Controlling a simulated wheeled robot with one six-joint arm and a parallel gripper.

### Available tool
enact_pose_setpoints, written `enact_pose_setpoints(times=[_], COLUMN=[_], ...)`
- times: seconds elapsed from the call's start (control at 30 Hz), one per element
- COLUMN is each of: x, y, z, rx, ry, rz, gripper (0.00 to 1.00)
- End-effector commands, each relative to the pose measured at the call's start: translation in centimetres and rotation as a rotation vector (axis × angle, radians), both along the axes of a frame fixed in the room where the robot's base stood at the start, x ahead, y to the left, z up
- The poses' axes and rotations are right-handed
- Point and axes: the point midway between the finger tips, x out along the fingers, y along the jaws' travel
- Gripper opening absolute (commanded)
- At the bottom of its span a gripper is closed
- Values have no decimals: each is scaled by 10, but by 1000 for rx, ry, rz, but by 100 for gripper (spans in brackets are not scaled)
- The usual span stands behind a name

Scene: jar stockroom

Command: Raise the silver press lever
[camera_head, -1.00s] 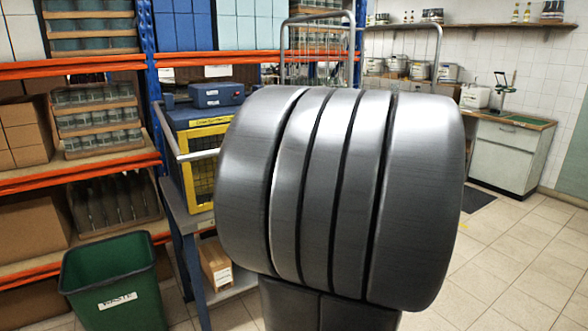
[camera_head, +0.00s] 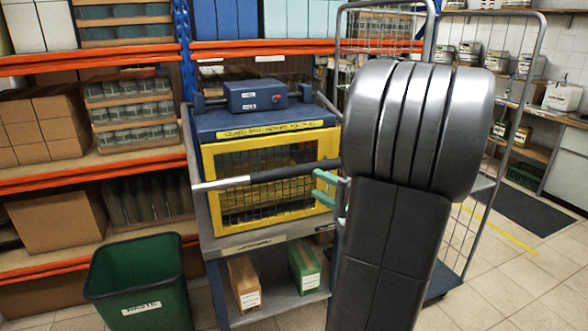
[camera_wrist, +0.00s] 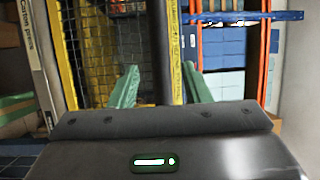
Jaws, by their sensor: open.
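The silver press lever (camera_head: 222,183) is a slim bar with a black grip (camera_head: 285,172). It runs nearly level across the front of the yellow mesh guard (camera_head: 232,200) of the carton press. My gripper (camera_head: 324,188) has green fingers and is open, close to the right end of the grip. In the wrist view my gripper (camera_wrist: 160,85) is turned on its side, with its fingers spread and empty. A dark bar, apparently the grip (camera_wrist: 161,50), shows beyond and between the fingertips. My arm hides what lies to the right of the press.
The press stands on a grey trolley (camera_head: 285,312) with small cartons on its lower shelf. A green waste bin (camera_head: 140,285) stands at left. Orange-beamed shelving (camera_head: 85,185) is behind. A wire cage trolley (camera_head: 500,175) stands right, with open floor beyond.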

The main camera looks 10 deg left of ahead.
Motion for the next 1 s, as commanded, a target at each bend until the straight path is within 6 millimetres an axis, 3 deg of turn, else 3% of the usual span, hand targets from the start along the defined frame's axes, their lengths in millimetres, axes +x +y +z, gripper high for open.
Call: enact_pose_setpoints(times=[0.3, 0.5, 0.93, 1.0], x=[33, 48, 53, 53], y=[52, 73, 82, 81], z=[4, 5, 5, 5], rx=[1, -1, 0, 0], ry=[3, 3, 2, 2], rz=[4, 2, 0, 0], gripper=[43, 43, 43, 31])
